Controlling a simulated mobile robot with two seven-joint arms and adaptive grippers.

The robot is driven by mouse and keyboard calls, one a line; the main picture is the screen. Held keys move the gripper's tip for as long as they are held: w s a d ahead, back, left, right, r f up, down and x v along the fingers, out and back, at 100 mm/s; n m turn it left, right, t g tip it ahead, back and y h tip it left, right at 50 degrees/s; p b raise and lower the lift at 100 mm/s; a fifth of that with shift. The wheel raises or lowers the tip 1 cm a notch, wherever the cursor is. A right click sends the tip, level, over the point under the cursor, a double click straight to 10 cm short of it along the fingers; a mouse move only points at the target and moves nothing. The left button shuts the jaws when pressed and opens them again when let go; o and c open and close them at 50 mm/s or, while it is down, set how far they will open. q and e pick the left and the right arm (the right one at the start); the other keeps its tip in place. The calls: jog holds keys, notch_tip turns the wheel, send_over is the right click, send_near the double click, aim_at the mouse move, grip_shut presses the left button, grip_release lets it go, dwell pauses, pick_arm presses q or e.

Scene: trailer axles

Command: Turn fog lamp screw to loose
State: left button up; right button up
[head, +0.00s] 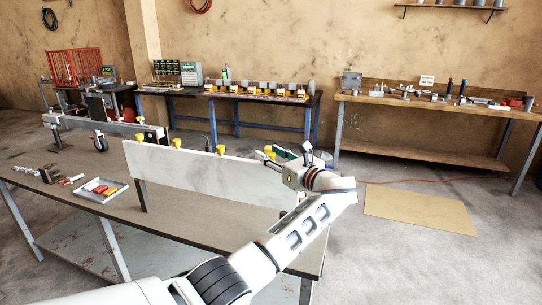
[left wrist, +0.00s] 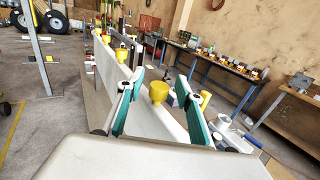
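A long white panel (head: 215,178) stands upright on the workbench. Several yellow knobs stand along it, one near its middle (head: 221,150) and one near its right end (head: 270,151). No label shows which one is the fog lamp screw. My left gripper (head: 276,155) is by the right-end knob. In the left wrist view, my left gripper's teal-padded fingers (left wrist: 160,78) are spread apart, with a yellow knob (left wrist: 158,92) between them in the picture. I see gaps on both sides of the knob. My right gripper is not in view.
The workbench (head: 185,222) also holds a grey tray (head: 101,190) with red and yellow pieces, and dark blocks (head: 49,170) at the left. Two more benches stand by the wall. A tan mat (head: 420,210) lies on the open floor at the right.

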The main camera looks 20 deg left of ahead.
aim_at(271, 153)
pick_arm(q)
notch_tip(271, 153, up, 10)
dwell(0.7)
jog(key=shift+f, duration=0.15)
